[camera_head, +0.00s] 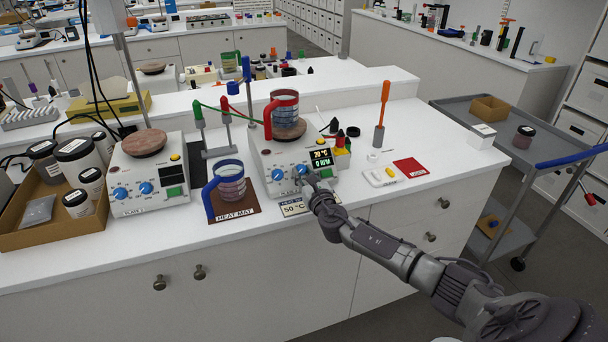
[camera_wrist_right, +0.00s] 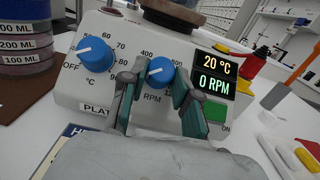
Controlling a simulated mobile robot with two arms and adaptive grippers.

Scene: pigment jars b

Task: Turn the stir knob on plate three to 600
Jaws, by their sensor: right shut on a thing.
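The hotplate stirrer (camera_head: 262,155) stands on the white bench with a red-handled beaker (camera_head: 285,112) on its round top. In the right wrist view, its blue stir knob (camera_wrist_right: 160,71) is marked RPM, and the white mark on it lies toward the lower left. The display (camera_wrist_right: 216,74) reads 20 °C and 0 RPM. My right gripper (camera_wrist_right: 156,82) is shut on the stir knob, one finger on each side. The plate label (camera_wrist_right: 97,109) is partly hidden, so its number cannot be read. My left gripper is not in view.
The blue heat knob (camera_wrist_right: 92,54) is left of the stir knob, and a green button (camera_wrist_right: 215,108) is right. A blue-handled beaker (camera_head: 230,184) stands on the heat mat. Another hotplate (camera_head: 147,180) stands left. A card (camera_head: 294,207) lies in front.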

